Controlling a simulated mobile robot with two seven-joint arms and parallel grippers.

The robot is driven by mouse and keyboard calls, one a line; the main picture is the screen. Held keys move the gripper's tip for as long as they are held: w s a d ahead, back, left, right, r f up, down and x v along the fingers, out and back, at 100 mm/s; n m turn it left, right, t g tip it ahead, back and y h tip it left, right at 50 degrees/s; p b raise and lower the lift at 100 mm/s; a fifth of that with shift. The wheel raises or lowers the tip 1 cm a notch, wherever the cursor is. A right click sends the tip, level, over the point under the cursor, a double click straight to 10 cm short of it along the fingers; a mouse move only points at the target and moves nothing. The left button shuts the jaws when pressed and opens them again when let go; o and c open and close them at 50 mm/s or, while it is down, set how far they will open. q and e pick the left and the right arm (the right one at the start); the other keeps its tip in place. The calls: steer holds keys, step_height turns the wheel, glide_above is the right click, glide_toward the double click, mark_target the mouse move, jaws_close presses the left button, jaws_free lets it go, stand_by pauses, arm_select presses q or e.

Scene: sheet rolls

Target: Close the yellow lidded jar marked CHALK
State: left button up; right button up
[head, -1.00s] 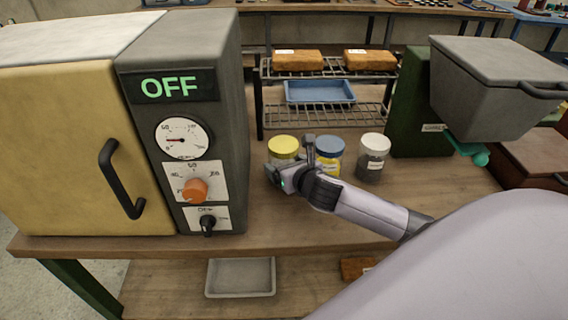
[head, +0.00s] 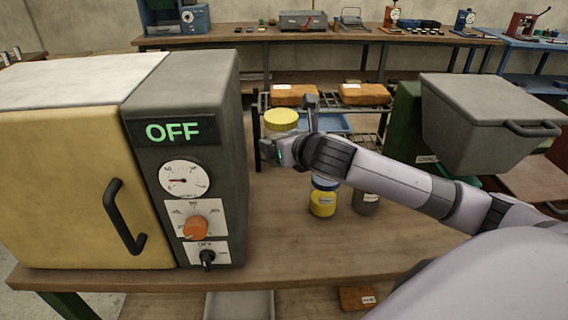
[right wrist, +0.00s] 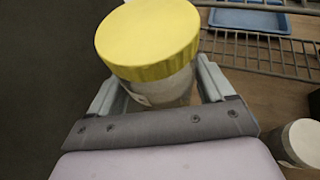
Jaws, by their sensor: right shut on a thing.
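The yellow-lidded jar (head: 281,120) is raised above the bench in the head view, to the right of the oven. In the right wrist view its yellow lid (right wrist: 148,38) sits on top of a pale jar body (right wrist: 160,90). I cannot tell how tightly the lid sits, and no label can be read. My right gripper (head: 272,150) is shut on the jar body, with one finger on each side in the right wrist view (right wrist: 160,86). The arm hides part of the jar in the head view. My left gripper is not in view.
A blue-lidded jar (head: 323,199) and a dark jar (head: 366,203) stand on the wooden bench (head: 290,245) below my right arm. The oven (head: 190,150) reading OFF is at left. A wire rack with brown blocks (head: 364,94) stands behind; a grey bin (head: 480,120) is at right.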

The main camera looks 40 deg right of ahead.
mark_target(287, 130)
steer(key=shift+r, duration=1.6)
steer(key=o, duration=0.7)
steer(key=c, duration=0.8)
steer(key=shift+c, duration=0.2)
